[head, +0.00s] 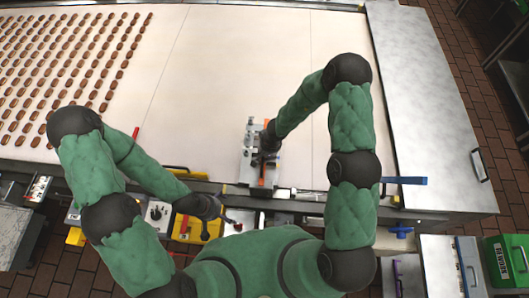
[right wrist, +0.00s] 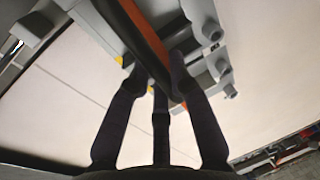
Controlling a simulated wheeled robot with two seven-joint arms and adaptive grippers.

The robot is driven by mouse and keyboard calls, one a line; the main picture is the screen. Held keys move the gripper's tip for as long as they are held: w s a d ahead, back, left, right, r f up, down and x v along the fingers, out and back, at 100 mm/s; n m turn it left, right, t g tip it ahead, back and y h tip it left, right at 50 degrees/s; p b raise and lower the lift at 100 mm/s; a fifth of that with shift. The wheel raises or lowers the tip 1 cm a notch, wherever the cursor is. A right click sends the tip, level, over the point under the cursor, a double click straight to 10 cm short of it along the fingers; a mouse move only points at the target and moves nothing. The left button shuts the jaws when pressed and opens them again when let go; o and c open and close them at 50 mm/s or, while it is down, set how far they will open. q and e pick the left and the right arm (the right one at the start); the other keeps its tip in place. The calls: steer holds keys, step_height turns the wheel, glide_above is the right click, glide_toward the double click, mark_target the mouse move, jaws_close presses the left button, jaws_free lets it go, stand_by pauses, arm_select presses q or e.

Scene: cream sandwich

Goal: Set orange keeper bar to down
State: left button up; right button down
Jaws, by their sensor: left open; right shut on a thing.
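The orange keeper bar (head: 262,176) runs lengthwise along a grey metal fixture (head: 246,172) at the front edge of the cream conveyor. In the right wrist view the bar (right wrist: 148,38) crosses diagonally between my dark fingers. My right gripper (head: 268,145) is over the fixture, shut on the bar, and hides its middle in the head view. The fingers of my right gripper (right wrist: 158,78) also show close up in the right wrist view. My left gripper (head: 212,210) is open and empty, low over the yellow box at the front. Whether the bar is raised or down is unclear.
Rows of brown biscuits (head: 70,70) lie on the conveyor (head: 215,90) at the left. A yellow box (head: 185,229) and small control boxes line the front edge. A blue handle (head: 405,181) sticks out at right. A steel table (head: 425,100) flanks the conveyor; its middle is clear.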

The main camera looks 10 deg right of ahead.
steer(key=shift+w, duration=0.1)
stand_by(0.5)
steer(key=c, duration=1.4)
jaws_free()
steer(key=shift+r, duration=0.1)
steer(key=v, duration=1.1)
steer(key=shift+d+r, duration=0.15)
steer(key=shift+r, duration=0.2)
steer(key=shift+f, duration=0.1)
